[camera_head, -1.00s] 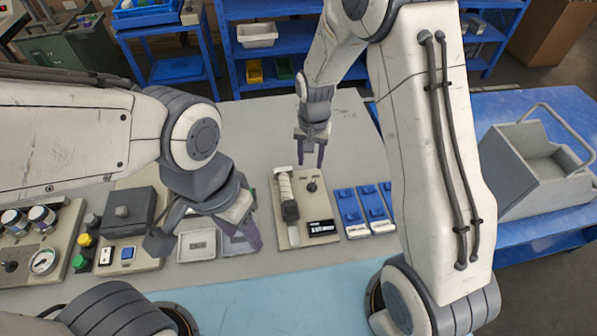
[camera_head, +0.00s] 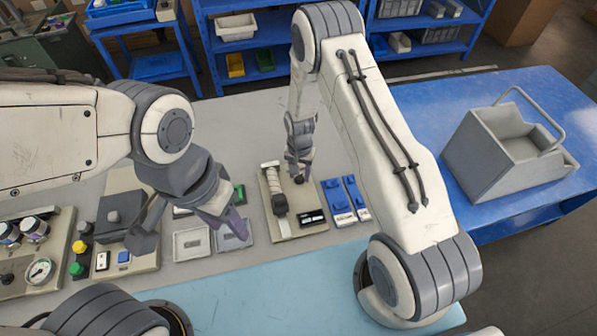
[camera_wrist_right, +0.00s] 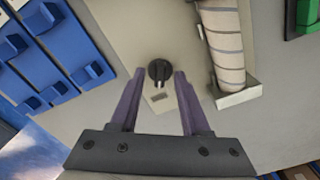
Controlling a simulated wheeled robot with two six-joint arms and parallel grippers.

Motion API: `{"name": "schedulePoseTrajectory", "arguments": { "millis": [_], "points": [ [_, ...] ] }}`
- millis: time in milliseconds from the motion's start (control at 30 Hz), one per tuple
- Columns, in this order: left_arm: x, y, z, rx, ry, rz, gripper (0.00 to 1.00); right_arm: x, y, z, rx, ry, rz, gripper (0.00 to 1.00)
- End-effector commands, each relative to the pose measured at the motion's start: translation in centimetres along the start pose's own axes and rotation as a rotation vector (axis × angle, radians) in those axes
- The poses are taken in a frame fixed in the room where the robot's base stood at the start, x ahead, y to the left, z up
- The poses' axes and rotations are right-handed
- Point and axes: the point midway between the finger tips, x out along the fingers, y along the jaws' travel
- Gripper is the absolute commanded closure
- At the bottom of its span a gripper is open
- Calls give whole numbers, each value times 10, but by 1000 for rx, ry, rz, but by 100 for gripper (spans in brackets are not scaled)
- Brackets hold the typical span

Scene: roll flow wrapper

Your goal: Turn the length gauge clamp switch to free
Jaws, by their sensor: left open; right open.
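The length gauge board (camera_head: 280,232) is a beige plate on the table, carrying a ribbed white roll (camera_head: 270,178), a dark block and a black display (camera_head: 312,217). The clamp switch, a round black knob, shows in the right wrist view (camera_wrist_right: 159,71) with a small label plate below it. My right gripper (camera_head: 299,177) is over the knob; in the wrist view its open purple fingers (camera_wrist_right: 158,98) stand either side of the knob, apart from it. In the head view the gripper mostly hides the knob. My left gripper (camera_head: 192,228) is open and empty, left of the board.
Blue holders (camera_head: 338,203) stand right of the board. Grey trays (camera_head: 192,243) lie to its left, beside a unit with a dark box (camera_head: 122,212) and a gauge panel (camera_head: 38,250). A grey bin (camera_head: 505,150) stands on the blue table at right.

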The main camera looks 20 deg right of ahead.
Motion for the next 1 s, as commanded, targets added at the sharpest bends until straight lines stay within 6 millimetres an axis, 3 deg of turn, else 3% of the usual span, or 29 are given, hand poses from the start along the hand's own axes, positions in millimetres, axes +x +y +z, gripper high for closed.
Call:
{"name": "schedulePoseTrajectory", "arguments": {
  "millis": [300, 367, 433, 1000],
  "points": [
    [0, 0, 0, 0, 0, 0, 50, 3, -1, 0, -1, 1, -1, 54],
    [-1, 0, 0, 0, 0, 0, 50, 3, -1, 0, -1, 1, -1, 73],
    [-1, 0, 0, 0, 0, 0, 50, 3, -1, 0, -1, 1, -1, 100],
    [8, -1, 0, 0, 0, 0, 50, 4, -1, 1, -114, 0, 0, 100]
  ]
}}
